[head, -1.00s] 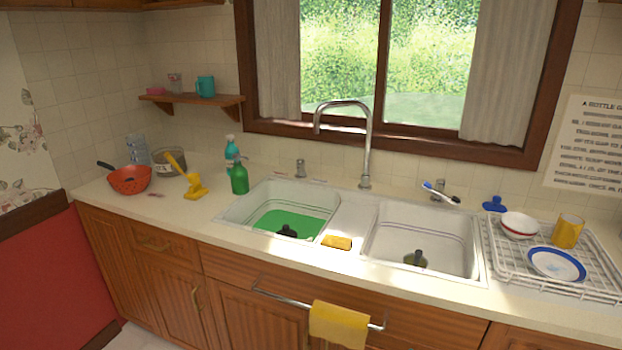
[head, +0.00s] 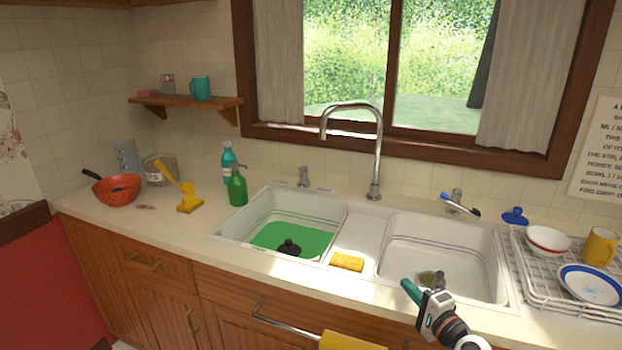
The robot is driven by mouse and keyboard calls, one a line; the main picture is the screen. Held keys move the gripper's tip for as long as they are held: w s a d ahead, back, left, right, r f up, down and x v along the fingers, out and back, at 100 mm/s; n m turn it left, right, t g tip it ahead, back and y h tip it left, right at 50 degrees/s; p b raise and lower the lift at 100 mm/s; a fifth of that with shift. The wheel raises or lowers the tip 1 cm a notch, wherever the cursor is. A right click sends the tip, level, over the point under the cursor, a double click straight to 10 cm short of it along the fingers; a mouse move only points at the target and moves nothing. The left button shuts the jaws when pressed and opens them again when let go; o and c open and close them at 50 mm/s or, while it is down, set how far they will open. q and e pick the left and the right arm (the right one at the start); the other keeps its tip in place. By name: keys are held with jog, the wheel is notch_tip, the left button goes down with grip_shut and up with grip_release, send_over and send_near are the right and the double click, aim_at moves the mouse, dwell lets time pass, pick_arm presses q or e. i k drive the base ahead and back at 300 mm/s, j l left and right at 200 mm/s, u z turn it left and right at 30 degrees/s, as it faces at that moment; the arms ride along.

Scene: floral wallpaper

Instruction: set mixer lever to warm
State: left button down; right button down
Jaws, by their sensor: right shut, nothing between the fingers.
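The chrome gooseneck tap (head: 377,150) stands behind the divider between the two basins. A short chrome fitting (head: 303,178) is to its left. Another chrome fitting (head: 455,196) is to its right, with a slim blue and pale piece (head: 461,206) slanting across its front. I cannot tell from this distance which is the mixer lever or how it is set. My right gripper (head: 408,286), with teal fingers, is shut and empty over the front of the right basin, well in front of the fittings. My left gripper is out of view.
The left basin (head: 240,236) holds green liquid and a black plug. A yellow sponge (head: 347,262) lies on the divider. A dish rack (head: 530,275) with bowl, mug and plate stands at right. Green bottles (head: 237,187) stand behind left. A yellow towel (head: 350,341) hangs in front.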

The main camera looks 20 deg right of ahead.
aim_at(302, 170)
jog(key=i, duration=1.65)
